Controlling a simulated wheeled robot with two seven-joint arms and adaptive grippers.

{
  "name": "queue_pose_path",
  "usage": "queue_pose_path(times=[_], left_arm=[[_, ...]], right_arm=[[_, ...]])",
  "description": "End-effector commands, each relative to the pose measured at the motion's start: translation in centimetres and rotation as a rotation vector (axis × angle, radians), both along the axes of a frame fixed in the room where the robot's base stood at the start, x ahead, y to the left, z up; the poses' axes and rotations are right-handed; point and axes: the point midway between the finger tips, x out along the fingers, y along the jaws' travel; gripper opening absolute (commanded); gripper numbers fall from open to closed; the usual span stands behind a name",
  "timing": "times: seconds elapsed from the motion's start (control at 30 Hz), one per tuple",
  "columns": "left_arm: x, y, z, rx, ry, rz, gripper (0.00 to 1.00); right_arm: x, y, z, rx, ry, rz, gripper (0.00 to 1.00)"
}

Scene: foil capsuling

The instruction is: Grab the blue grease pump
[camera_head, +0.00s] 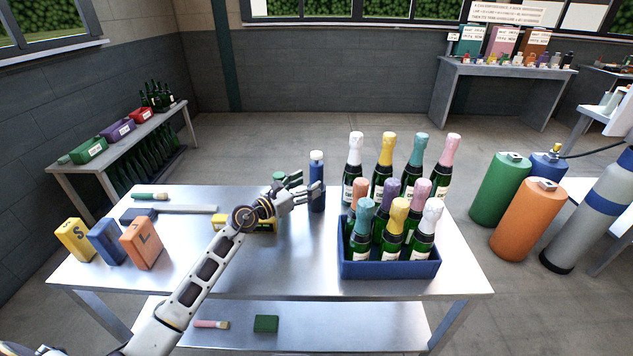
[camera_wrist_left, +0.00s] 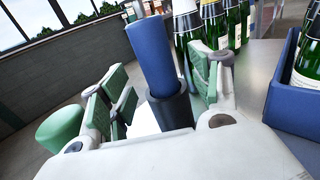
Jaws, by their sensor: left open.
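The blue grease pump (camera_head: 317,185) is an upright blue cylinder with a white top, standing on the metal table left of the bottles. In the left wrist view the blue pump (camera_wrist_left: 152,50) has a dark lower part and stands between my open fingers. My left gripper (camera_head: 304,187) is open at the pump's left side. Its green-padded fingers (camera_wrist_left: 165,88) are spread on either side of the pump in the wrist view. I cannot tell whether a pad touches it. My right gripper is not in view.
A blue crate (camera_head: 390,269) of foil-topped bottles stands right of the pump, with more bottles behind it. A green object (camera_wrist_left: 58,128) is just outside my left finger. Yellow, blue and orange blocks (camera_head: 142,244) stand at the table's left.

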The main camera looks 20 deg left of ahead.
Motion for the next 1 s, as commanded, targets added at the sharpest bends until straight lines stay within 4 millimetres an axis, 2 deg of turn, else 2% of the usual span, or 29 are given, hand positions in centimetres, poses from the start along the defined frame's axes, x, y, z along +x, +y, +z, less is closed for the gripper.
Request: queue_pose_path(times=[0.17,0.7,1.0], left_arm=[[0.5,-0.2,0.2,0.0,-0.001,0.0,0.63],[4.2,-1.9,0.7,-0.001,-0.002,0.0,0.63],[4.7,-2.2,0.7,0.0,0.0,0.0,0.63]], right_arm=[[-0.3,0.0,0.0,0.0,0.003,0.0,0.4],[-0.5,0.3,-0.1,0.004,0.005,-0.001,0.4],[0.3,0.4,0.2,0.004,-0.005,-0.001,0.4]])
